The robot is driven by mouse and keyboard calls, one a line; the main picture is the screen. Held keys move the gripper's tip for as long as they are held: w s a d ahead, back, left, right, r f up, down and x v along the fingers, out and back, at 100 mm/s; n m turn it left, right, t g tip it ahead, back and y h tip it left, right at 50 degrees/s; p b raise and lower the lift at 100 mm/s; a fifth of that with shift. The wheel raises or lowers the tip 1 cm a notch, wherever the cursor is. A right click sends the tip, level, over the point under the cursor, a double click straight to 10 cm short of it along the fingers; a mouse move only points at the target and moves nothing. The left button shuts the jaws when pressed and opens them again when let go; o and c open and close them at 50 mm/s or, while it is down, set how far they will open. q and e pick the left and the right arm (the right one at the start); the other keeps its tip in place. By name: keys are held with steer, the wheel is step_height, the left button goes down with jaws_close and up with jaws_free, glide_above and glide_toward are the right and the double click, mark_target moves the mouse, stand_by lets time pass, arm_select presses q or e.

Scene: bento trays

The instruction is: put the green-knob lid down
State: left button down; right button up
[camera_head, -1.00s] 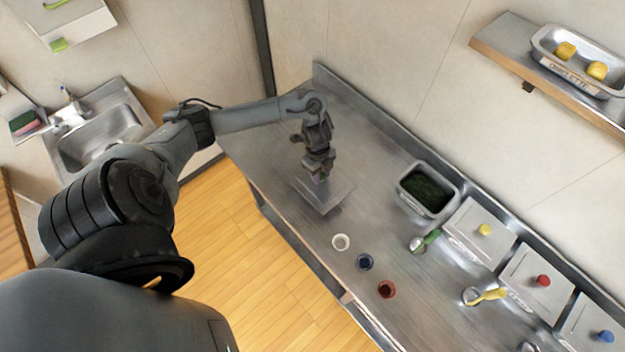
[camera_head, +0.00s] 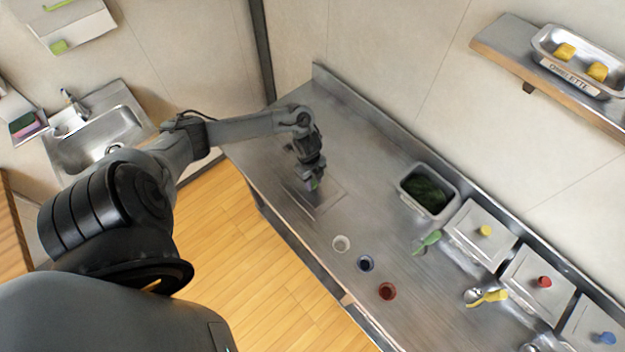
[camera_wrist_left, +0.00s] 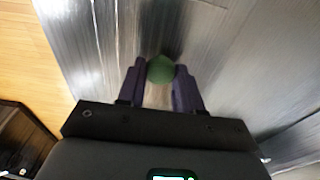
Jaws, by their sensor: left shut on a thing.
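The green-knob lid (camera_head: 328,196) is a flat grey metal plate at the left part of the steel counter, and it blends with the counter surface. It looks level and at or very close to the counter; I cannot tell for sure whether it touches. My left gripper (camera_head: 314,184) is above it, pointing down. In the left wrist view its two fingers are shut on the round green knob (camera_wrist_left: 160,69). The lid's plate is hard to tell from the counter there. My right gripper is not in view.
An open container with dark green contents (camera_head: 427,188) stands right of the lid. Lids with yellow (camera_head: 485,230), red (camera_head: 545,281) and blue (camera_head: 607,337) knobs lie along the wall.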

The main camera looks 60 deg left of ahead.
arm_select(q)
steer(key=shift+f, duration=0.1)
steer(key=c, duration=0.8)
jaws_free()
steer(key=shift+o, duration=0.2)
